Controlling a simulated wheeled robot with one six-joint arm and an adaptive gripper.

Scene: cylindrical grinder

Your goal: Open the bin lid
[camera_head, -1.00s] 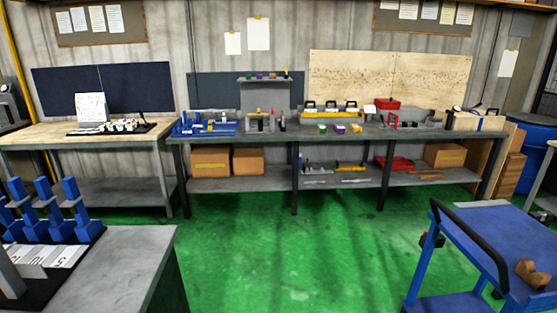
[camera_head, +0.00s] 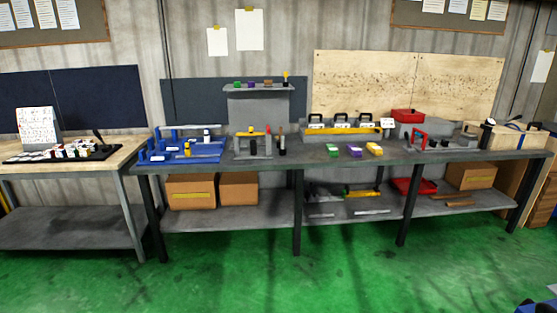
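I cannot make out a bin with a lid for certain. A small red container (camera_head: 408,116) stands at the back of the long grey workbench (camera_head: 310,158), right of the middle. A second red container (camera_head: 414,186) lies on the shelf below. Both are too small to tell whether they have lids. A light wooden box (camera_head: 513,136) sits at the bench's right end. My gripper is not in view.
Blue fixtures (camera_head: 185,150), a small raised shelf (camera_head: 258,88) and small coloured blocks (camera_head: 353,151) are on the bench. Cardboard boxes (camera_head: 191,192) are below. A wood-topped table (camera_head: 75,162) stands at left. Green floor (camera_head: 225,275) in front is clear.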

